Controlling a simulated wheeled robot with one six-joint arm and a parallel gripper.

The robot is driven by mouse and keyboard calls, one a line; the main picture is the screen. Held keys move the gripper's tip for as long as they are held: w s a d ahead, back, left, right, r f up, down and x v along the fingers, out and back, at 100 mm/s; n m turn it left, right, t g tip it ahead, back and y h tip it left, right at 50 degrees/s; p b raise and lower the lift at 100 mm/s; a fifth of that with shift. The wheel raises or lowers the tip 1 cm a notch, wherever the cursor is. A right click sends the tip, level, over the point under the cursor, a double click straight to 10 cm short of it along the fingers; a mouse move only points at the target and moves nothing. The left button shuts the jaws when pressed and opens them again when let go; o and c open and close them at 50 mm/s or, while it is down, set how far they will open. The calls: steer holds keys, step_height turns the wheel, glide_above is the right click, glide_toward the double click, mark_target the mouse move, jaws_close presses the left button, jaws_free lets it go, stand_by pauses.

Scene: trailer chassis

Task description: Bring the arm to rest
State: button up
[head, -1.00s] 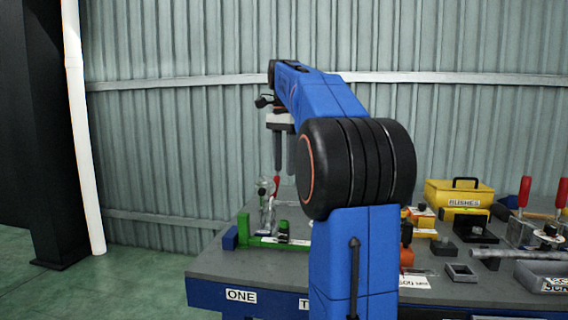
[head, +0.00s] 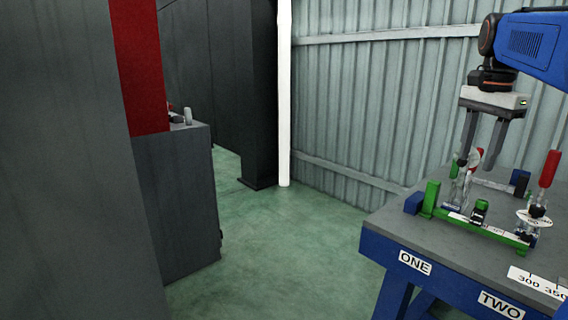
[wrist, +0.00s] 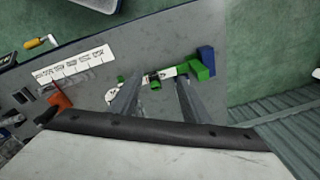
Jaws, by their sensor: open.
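My gripper (head: 483,135) hangs pointing down at the upper right of the head view, above the bench. Its two grey fingers are apart with nothing between them. In the wrist view my gripper (wrist: 155,97) also shows open, its fingers reaching over the grey bench top. My blue arm enters from the right edge of the head view, and most of it is out of frame. Below the fingers lies a green fixture (head: 470,224) with toggle clamps with red and green handles. I cannot tell the exact height of the fingertips above it.
The blue-framed bench (head: 400,240) carries labels ONE and TWO. A dark grey cabinet (head: 178,200) stands at left, beside a large grey panel. A white pipe (head: 284,100) runs down the corrugated wall. The green floor (head: 280,250) between is clear. A yellow-handled tool (wrist: 40,42) shows in the wrist view.

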steer(key=s+a+f+n+t, duration=0.2)
steer(key=s+a+f+n, duration=0.5)
steer(key=f, duration=0.7)
steer(key=s+a+f+n+t, duration=0.1)
steer(key=s+a+f+n, duration=0.7)
steer(key=s+a+f, duration=0.4)
step_height(320, 180, down, 3)
steer(key=shift+s+a+r+t, duration=0.2)
steer(key=shift+s+a+t, duration=0.1)
steer(key=shift+s+t, duration=0.15)
